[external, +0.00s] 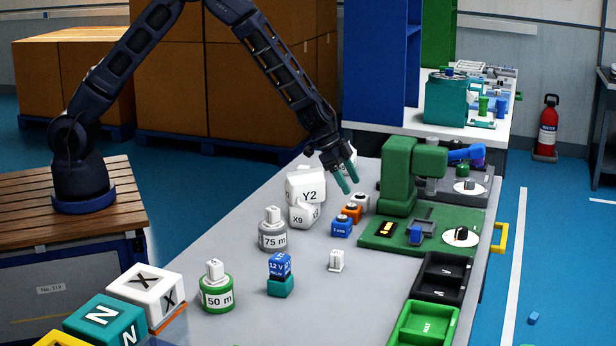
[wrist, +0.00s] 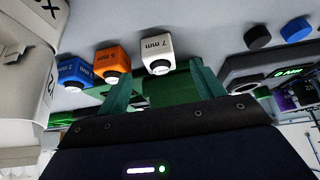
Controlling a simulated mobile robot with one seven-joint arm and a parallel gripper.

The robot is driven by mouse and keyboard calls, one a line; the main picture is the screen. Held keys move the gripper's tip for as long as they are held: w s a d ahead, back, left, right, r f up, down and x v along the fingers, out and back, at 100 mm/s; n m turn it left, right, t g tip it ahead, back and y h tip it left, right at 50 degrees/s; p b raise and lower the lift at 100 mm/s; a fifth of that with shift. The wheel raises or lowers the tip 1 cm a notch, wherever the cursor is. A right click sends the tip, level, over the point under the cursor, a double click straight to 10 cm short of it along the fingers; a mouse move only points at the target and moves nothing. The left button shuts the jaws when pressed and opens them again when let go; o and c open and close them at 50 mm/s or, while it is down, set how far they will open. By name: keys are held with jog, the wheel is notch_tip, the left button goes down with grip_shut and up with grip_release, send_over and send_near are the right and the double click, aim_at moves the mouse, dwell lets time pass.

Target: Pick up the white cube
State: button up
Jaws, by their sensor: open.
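A small white cube marked 7 mm (wrist: 158,52) stands in a row with an orange 5 mm cube (wrist: 113,66) and a blue cube (wrist: 75,72) in the wrist view. In the external view the small white cube (external: 361,201) is at the far end of that row on the grey table. My gripper (external: 349,184) hangs above and just behind the row, its teal fingers apart and empty. In the wrist view the fingers of my gripper (wrist: 162,78) spread to either side of the white cube's lower edge, with the cube beyond them.
A green machine (external: 398,175) on a green base stands to the right. Weights marked 75 m (external: 272,236) and 50 m (external: 216,294) stand nearer.

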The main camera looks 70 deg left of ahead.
aim_at(358, 194)
jog(key=shift+d+x, duration=0.1)
jog(key=shift+x, duration=1.5)
jog(key=shift+d+x, duration=0.15)
jog(key=shift+x, duration=1.4)
jog(key=shift+w+r, duration=0.15)
jog(key=shift+c, duration=0.2)
jog(key=c, duration=1.1)
